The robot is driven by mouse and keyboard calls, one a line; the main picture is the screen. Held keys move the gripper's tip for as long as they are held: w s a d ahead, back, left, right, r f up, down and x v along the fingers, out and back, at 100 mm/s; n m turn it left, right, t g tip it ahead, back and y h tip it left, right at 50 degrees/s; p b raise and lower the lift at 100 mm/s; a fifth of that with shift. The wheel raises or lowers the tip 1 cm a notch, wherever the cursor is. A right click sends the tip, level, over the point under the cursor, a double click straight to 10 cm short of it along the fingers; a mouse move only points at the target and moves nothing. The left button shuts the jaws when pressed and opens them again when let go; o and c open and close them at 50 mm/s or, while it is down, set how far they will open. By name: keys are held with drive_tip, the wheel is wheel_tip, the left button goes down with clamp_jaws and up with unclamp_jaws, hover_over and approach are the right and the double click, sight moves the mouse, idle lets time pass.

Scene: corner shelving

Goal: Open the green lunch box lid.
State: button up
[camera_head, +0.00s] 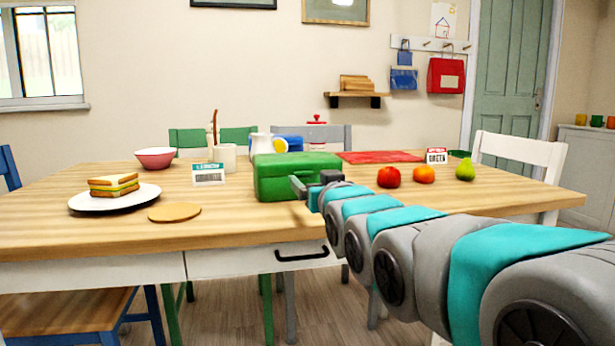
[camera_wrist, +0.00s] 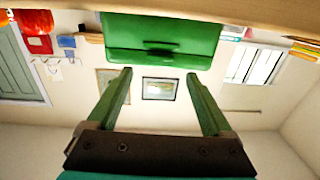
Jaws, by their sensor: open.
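The green lunch box (camera_head: 275,180) stands on the wooden table near its front edge, and its lid looks closed. It also fills the top middle of the wrist view, which is upside down, with a dark latch or handle (camera_wrist: 159,48) on its front face. My gripper (camera_head: 308,183) is in front of the box's right side in the head view and hides part of it. In the wrist view my gripper (camera_wrist: 159,76) is open, with nothing between its fingers. The fingertips point at the box's front, one on each side of the latch; I cannot tell whether they touch it.
On the wooden table (camera_head: 110,235), a sandwich (camera_head: 114,186) on a white plate (camera_head: 85,202) and a round coaster (camera_head: 175,212) are to the left. A red apple (camera_head: 388,177), an orange fruit (camera_head: 424,174) and a pear (camera_head: 465,169) are to the right. A drawer handle (camera_head: 301,255) is below the box.

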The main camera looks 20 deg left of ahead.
sight(305, 173)
drive_tip(key=x, duration=0.4)
drive_tip(key=shift+w+a+f, duration=0.2)
drive_tip(key=shift+w, duration=0.05)
drive_tip(key=shift+w+a+r, duration=0.15)
drive_tip(key=shift+w+a, duration=0.15)
drive_tip(key=shift+w, duration=0.2)
clamp_jaws()
idle(0.4)
